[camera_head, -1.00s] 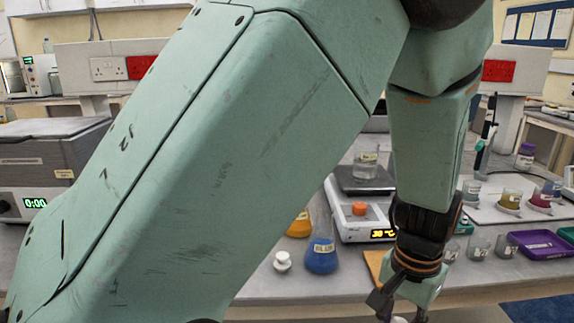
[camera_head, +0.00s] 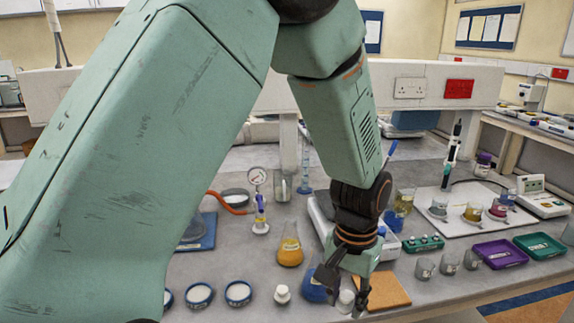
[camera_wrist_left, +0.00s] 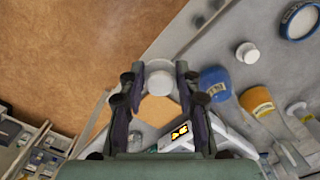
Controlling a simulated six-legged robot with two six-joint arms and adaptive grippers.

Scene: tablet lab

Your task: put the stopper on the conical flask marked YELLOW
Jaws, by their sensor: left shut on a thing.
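The yellow conical flask (camera_head: 290,246) stands upright on the bench, left of my left gripper in the head view. It also shows in the left wrist view (camera_wrist_left: 257,101), label side up. My left gripper (camera_head: 343,294) is shut on a white stopper (camera_head: 346,298), which also shows between the fingertips in the left wrist view (camera_wrist_left: 159,80). The stopper is apart from the yellow flask. A blue flask (camera_head: 313,289) stands close beside the gripper, partly hidden by it. My right gripper is not in view.
Another white stopper-like piece (camera_head: 282,294) stands left of the blue flask. Several round dishes (camera_head: 238,292) lie further left. A cork mat (camera_head: 388,291) lies right of the gripper. A purple tray (camera_head: 499,253) and small beakers (camera_head: 449,262) are at the right.

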